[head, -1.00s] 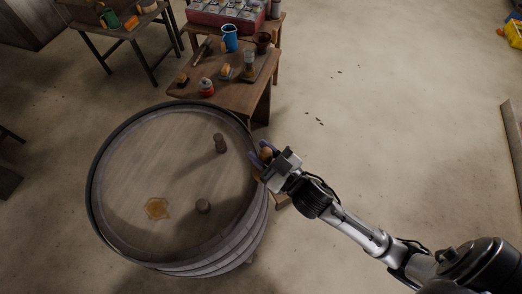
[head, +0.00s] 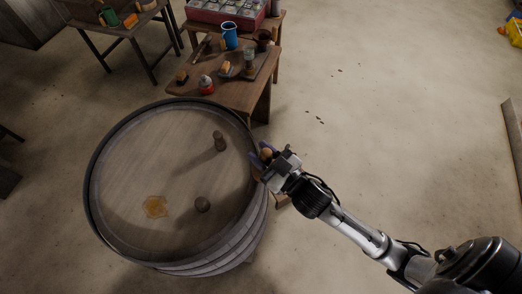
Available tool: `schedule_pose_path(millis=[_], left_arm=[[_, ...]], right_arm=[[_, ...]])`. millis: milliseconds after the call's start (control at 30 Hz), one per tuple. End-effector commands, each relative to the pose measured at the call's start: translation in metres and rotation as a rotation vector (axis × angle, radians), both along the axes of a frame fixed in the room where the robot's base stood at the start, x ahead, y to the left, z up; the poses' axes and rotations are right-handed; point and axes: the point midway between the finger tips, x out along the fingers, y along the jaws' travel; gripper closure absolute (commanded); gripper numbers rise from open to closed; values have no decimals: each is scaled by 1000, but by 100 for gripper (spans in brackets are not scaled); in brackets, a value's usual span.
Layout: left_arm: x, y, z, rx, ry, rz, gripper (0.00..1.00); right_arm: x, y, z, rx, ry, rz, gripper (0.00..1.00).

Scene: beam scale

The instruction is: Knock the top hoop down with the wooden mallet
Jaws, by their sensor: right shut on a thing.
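The wooden barrel (head: 150,175) stands upright, with its flat round head facing up. The top hoop (head: 86,190) is a dark band around the barrel's upper rim. My right gripper (head: 264,158) is at the barrel's right edge, shut on a small orange-brown wooden piece (head: 266,154), which looks like part of the mallet. The fingers and wrist hide most of it. Whether it touches the hoop I cannot tell. My left gripper is not in view.
A wooden bench (head: 232,96) behind holds a blue mug (head: 230,36), a red-and-white jar (head: 206,85) and other small items. The floor to the right is open.

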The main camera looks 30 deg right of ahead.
Motion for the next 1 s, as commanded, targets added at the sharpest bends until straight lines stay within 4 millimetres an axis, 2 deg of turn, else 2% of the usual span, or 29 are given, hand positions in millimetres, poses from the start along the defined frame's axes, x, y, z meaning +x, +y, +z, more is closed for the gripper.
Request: schedule_pose_path(millis=[400,1000], left_arm=[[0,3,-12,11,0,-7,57],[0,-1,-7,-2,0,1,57]], right_arm=[[0,0,-19,-1,2,-1,91],[0,0,-16,-2,4,-1,91]])
